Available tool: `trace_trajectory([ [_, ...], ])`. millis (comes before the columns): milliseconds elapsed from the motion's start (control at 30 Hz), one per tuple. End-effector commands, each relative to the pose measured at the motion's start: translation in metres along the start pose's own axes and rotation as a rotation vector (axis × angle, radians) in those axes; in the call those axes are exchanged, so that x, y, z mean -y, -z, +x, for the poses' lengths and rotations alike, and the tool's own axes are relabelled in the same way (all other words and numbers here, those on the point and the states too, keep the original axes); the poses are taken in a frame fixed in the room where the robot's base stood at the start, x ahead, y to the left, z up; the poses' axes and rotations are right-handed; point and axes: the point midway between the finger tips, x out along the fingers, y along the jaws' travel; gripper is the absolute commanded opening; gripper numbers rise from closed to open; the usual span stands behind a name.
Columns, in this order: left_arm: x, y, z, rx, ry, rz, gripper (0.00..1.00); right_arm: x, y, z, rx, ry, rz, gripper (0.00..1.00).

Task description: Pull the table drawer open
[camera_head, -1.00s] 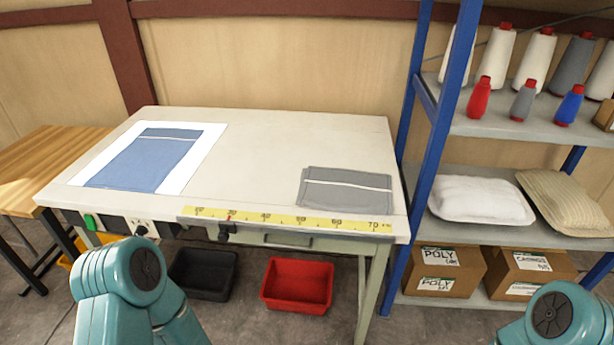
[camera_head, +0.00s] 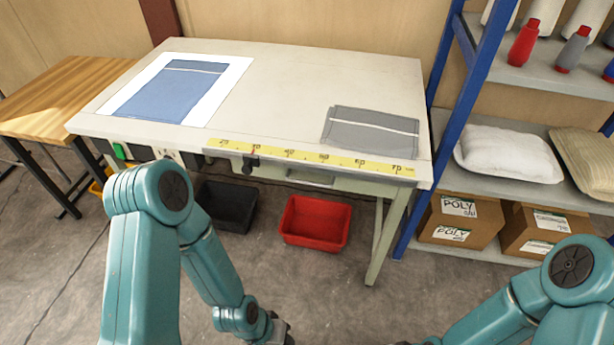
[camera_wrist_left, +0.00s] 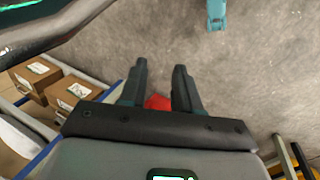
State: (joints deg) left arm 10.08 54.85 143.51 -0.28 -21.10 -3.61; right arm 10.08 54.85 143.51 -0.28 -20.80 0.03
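The white-topped table (camera_head: 270,90) stands ahead. Its drawer (camera_head: 311,178) shows as a shallow front with a recessed handle, just under the yellow measuring strip on the front edge; it looks closed. My left arm reaches down in front of the table, and its gripper (camera_head: 281,331) is partly cut off at the bottom edge, below and in front of the drawer, apart from it. In the left wrist view, the left gripper's two fingers (camera_wrist_left: 161,78) are spread with nothing held between them.
A black bin (camera_head: 228,205) and a red bin (camera_head: 315,222) sit on the floor under the table. A blue-framed shelf with a white pillow (camera_head: 508,154) and boxes (camera_head: 460,219) stands at right. A dark knob (camera_head: 251,164) sticks out left of the drawer. The floor in front is clear.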

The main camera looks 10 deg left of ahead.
Motion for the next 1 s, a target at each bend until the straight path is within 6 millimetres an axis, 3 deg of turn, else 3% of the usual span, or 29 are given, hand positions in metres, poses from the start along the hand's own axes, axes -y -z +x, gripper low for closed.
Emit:
trace_trajectory([
  [133, 0.003, 0.031, -0.002, -0.142, 0.036, 0.322, 0.32, 0.000, 0.000, 0.000, 0.001, 0.000, 0.001, 0.47],
  [267, 0.011, 0.095, -0.015, -0.388, 0.203, 0.742, 0.32, -0.002, 0.000, 0.005, 0.000, 0.000, 0.003, 0.47],
  [400, 0.024, 0.180, -0.024, -0.666, 0.574, 1.186, 0.32, -0.022, 0.003, 0.058, -0.003, -0.001, 0.006, 0.47],
  [533, 0.022, 0.239, -0.048, -0.851, 1.002, 1.450, 0.32, -0.044, 0.006, 0.117, -0.007, -0.002, 0.012, 0.47],
  [600, 0.018, 0.256, -0.059, -0.915, 1.190, 1.508, 0.32, -0.055, 0.007, 0.145, -0.010, -0.002, 0.014, 0.47],
  [733, 0.009, 0.272, -0.070, -1.030, 1.438, 1.519, 0.32, -0.075, 0.010, 0.197, -0.015, -0.002, 0.018, 0.47],
  [900, -0.005, 0.276, -0.063, -1.170, 1.521, 1.472, 0.32, -0.097, 0.013, 0.254, -0.021, -0.003, 0.022, 0.47],
  [1000, -0.012, 0.274, -0.056, -1.218, 1.528, 1.468, 0.32, -0.105, 0.014, 0.275, -0.023, -0.003, 0.023, 0.47],
])
